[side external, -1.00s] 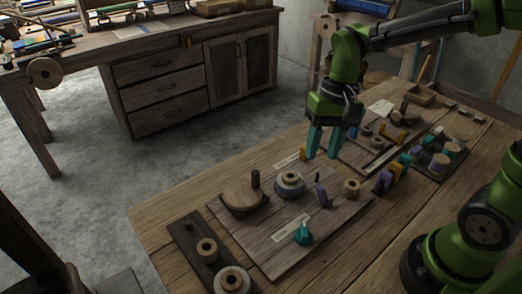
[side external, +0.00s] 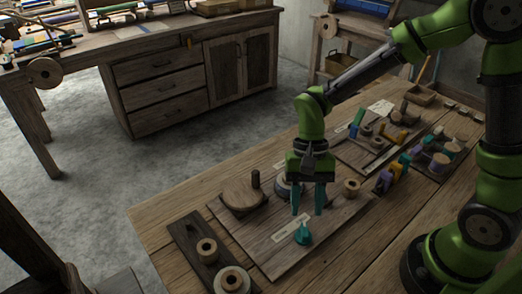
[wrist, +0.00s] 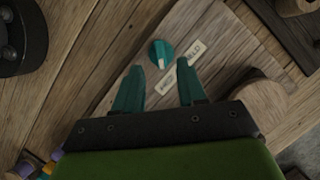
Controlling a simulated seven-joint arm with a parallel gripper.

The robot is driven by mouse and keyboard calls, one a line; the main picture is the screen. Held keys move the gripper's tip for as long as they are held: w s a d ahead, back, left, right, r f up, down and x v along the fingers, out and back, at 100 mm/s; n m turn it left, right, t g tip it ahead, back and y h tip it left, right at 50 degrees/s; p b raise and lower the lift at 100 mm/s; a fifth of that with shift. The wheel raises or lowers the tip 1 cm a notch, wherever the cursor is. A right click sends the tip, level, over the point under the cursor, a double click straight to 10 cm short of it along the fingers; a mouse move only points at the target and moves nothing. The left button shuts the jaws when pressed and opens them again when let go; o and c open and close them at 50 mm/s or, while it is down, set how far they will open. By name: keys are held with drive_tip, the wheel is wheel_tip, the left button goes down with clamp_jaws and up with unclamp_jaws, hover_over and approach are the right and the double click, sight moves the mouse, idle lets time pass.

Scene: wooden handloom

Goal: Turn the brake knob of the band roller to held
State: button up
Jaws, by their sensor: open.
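The brake knob (side external: 303,236) is small and teal, standing on the near part of a wooden board (side external: 262,251). In the wrist view the knob (wrist: 161,53) shows a white pointer mark directed toward the lower picture edge. Two pale labels lie beside it: one reads like HELD (wrist: 194,56), and the other label (wrist: 168,83), lower down, is hard to read. The pointer is directed nearer the lower label. My gripper (side external: 307,211) is open and empty above the knob. In the wrist view its teal fingertips (wrist: 158,67) appear just below the knob, apart from it.
A wooden disc with an upright peg (side external: 242,193) stands on the same board, left of my gripper. A wooden spool (side external: 351,187) is to the right. A dark rack with spools (side external: 190,232) lies at the near left. More boards with coloured parts lie behind.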

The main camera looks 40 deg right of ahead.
sight(305, 228)
drive_tip(key=shift+x, duration=2.65)
clamp_jaws()
